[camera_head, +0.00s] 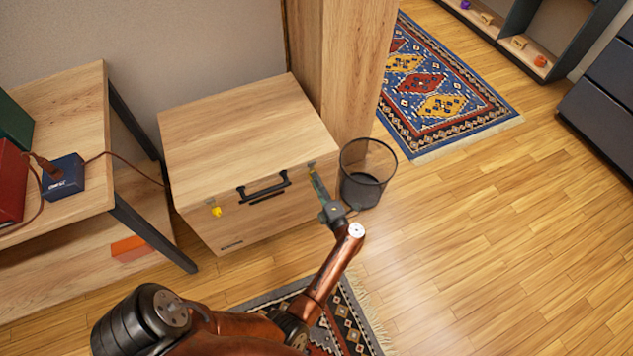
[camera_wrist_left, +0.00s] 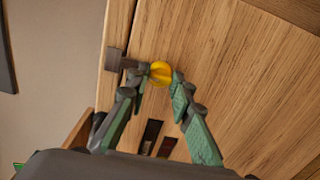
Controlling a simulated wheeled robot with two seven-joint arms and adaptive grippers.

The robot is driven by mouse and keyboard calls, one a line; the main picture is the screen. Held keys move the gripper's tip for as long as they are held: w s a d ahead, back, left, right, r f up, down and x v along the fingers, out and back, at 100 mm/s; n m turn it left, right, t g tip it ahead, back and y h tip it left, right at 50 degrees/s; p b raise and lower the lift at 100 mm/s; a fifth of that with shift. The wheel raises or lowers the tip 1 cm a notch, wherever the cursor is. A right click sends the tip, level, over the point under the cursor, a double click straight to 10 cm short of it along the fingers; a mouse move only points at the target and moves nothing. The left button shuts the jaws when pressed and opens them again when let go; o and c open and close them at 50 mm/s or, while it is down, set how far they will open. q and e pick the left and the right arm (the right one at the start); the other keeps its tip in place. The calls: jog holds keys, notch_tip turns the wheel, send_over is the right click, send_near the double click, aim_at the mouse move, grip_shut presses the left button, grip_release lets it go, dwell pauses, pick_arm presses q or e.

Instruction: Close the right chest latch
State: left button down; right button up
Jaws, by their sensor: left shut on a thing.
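The wooden chest (camera_head: 245,125) stands against the wall with its lid down. Its right latch has a yellow knob (camera_wrist_left: 160,73) beside a dark metal plate (camera_wrist_left: 115,61) at the seam between lid and body. My left gripper (camera_head: 313,178) reaches the chest's front right corner and mostly hides this latch in the head view. In the left wrist view the gripper's fingertips (camera_wrist_left: 159,82) are on either side of the yellow knob, shut on it. The left latch (camera_head: 217,211) is a yellow knob on the chest front, left of the black handle (camera_head: 264,188). My right gripper is not in view.
A dark mesh bin (camera_head: 366,175) stands close to the chest's right side, near my left gripper. A wooden table (camera_head: 75,95) with a blue box (camera_head: 63,177) is at the left. Patterned rugs (camera_head: 435,85) lie behind and in front; the wooden floor at right is clear.

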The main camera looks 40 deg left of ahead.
pick_arm(q)
jog(key=c, duration=1.7)
grip_release()
